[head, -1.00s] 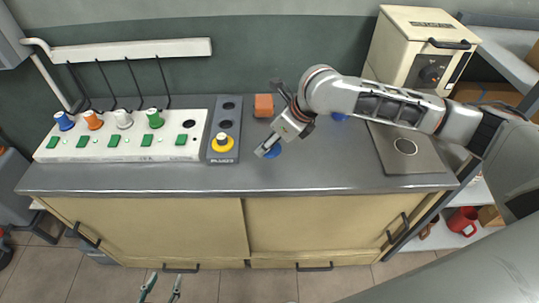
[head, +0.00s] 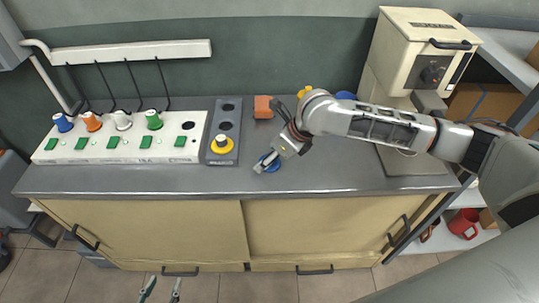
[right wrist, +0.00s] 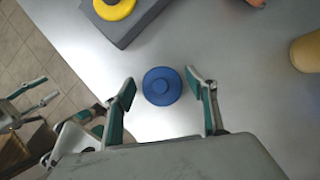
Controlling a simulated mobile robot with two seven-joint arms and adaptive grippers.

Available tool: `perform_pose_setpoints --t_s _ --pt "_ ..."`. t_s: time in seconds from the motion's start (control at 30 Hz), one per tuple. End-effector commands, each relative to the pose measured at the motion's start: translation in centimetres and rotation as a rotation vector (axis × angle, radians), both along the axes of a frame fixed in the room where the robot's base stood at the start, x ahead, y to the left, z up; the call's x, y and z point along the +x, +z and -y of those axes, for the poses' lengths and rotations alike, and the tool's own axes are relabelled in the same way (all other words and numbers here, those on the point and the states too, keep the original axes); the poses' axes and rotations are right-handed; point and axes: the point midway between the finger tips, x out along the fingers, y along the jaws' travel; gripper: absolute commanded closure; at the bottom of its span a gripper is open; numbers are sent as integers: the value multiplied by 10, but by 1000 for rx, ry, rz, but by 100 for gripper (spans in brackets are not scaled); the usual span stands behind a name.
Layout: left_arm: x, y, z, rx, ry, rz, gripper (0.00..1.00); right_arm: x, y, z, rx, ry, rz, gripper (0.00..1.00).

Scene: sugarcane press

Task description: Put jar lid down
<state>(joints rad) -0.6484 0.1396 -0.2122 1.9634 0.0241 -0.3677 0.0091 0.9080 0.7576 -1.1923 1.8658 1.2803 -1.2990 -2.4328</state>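The blue jar lid (right wrist: 161,86), round with a raised middle, appears to lie on the grey counter in the right wrist view. My right gripper (right wrist: 160,79) is open, its two green-padded fingers on either side of the lid with gaps. In the head view, the lid (head: 273,167) is partly hidden by my right gripper (head: 265,160). My left gripper (head: 165,281) is open and empty at the bottom of the head view, in front of the cabinet.
A dark grey block (head: 223,128) with a yellow lid stands left of my right gripper. Beyond it is a white panel (head: 107,143) with several coloured pieces. An orange block (head: 263,107) lies behind. A cream press (head: 423,52) stands at right.

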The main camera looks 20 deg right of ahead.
Motion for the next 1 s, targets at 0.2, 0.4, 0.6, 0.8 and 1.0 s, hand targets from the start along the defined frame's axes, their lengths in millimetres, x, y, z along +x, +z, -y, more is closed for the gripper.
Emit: perform_pose_setpoints --t_s 0.2,0.4,0.6,0.8,1.0 --pt "0 0 0 0 0 0 60 0 0 0 0 0 0 38" --pt "0 0 0 0 0 -1 60 0 4 0 1 1 2 38" --pt "0 5 0 0 0 -1 60 -10 30 10 -1 0 4 38" --pt "1 12 0 1 0 2 60 -26 67 23 -1 0 5 38" --pt "2 17 0 0 0 4 60 -39 95 34 0 0 4 38"
